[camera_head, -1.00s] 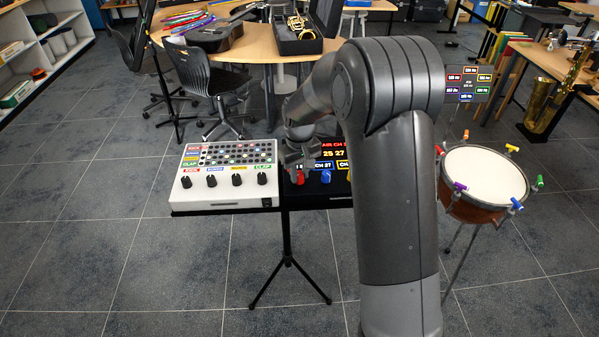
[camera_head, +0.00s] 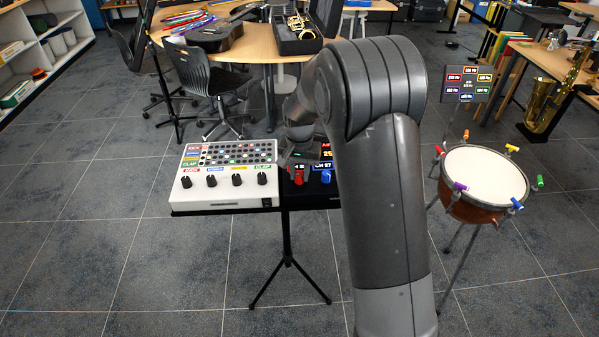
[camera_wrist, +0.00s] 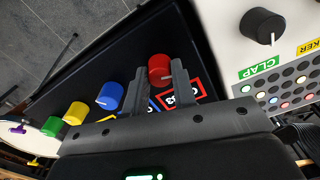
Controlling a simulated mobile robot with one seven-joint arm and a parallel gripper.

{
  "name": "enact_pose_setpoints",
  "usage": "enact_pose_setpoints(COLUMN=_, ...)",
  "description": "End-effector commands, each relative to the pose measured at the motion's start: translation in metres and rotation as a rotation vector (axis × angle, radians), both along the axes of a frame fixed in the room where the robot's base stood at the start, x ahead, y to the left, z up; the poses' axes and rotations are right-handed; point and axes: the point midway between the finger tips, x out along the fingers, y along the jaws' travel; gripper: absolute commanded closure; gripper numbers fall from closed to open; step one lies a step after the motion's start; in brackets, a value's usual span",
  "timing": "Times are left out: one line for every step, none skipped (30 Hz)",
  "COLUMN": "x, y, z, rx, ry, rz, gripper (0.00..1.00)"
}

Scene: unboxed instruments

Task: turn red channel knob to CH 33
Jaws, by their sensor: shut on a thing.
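The red channel knob (camera_head: 298,176) stands at the left end of the black unit's front row in the head view. In the wrist view the red knob (camera_wrist: 160,68) sits between my fingertips. My gripper (camera_wrist: 161,72) is shut on it; it shows small above the knob in the head view (camera_head: 294,160). A red-framed label (camera_wrist: 183,93) lies behind the knob in the wrist view. One finger crosses it; its visible digits look like 33, but part of the reading is hidden.
A blue knob (camera_wrist: 110,96) stands close beside the red one, with yellow (camera_wrist: 76,113) and green (camera_wrist: 54,127) knobs further along. The white drum machine (camera_head: 225,195) with black knobs adjoins on the left. A drum (camera_head: 485,175) stands at the right.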

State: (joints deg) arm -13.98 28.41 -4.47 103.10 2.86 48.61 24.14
Motion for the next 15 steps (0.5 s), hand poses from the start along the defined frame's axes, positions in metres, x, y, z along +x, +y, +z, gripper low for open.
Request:
enact_pose_setpoints(x=0.0009, y=0.0002, z=0.0007, rx=0.000, ry=-0.003, rz=-0.010, gripper=0.98)
enact_pose_setpoints(x=0.0009, y=0.0001, z=0.0007, rx=0.000, ry=-0.003, rz=-0.016, gripper=0.98)
enact_pose_setpoints(x=0.0009, y=0.0001, z=0.0007, rx=0.000, ry=-0.003, rz=-0.023, gripper=0.98)
enact_pose_setpoints(x=0.0009, y=0.0001, z=0.0007, rx=0.000, ry=-0.003, rz=-0.027, gripper=0.98)
enact_pose_setpoints(x=0.0009, y=0.0000, z=0.0008, rx=0.000, ry=-0.003, rz=-0.030, gripper=0.98)
enact_pose_setpoints(x=0.0009, y=0.0000, z=0.0007, rx=0.000, ry=-0.003, rz=-0.033, gripper=0.98)
enact_pose_setpoints(x=0.0009, y=-0.0001, z=0.0007, rx=0.000, ry=-0.003, rz=-0.034, gripper=0.98)
enact_pose_setpoints(x=0.0009, y=-0.0001, z=0.0008, rx=0.000, ry=-0.003, rz=-0.036, gripper=0.98)
enact_pose_setpoints(x=0.0009, y=-0.0001, z=0.0008, rx=0.000, ry=-0.003, rz=-0.036, gripper=0.98)
enact_pose_setpoints(x=0.0009, y=-0.0001, z=0.0008, rx=0.000, ry=-0.003, rz=-0.037, gripper=0.98)
enact_pose_setpoints(x=0.0009, y=-0.0001, z=0.0008, rx=0.000, ry=-0.003, rz=-0.037, gripper=0.98)
enact_pose_setpoints(x=0.0009, y=-0.0001, z=0.0008, rx=0.000, ry=-0.003, rz=-0.037, gripper=0.98)
enact_pose_setpoints(x=0.0009, y=-0.0001, z=0.0008, rx=0.000, ry=-0.003, rz=-0.036, gripper=0.98)
enact_pose_setpoints(x=0.0009, y=-0.0001, z=0.0008, rx=0.000, ry=-0.003, rz=-0.036, gripper=0.98)
enact_pose_setpoints(x=0.0009, y=-0.0001, z=0.0008, rx=0.000, ry=-0.003, rz=-0.036, gripper=0.98)
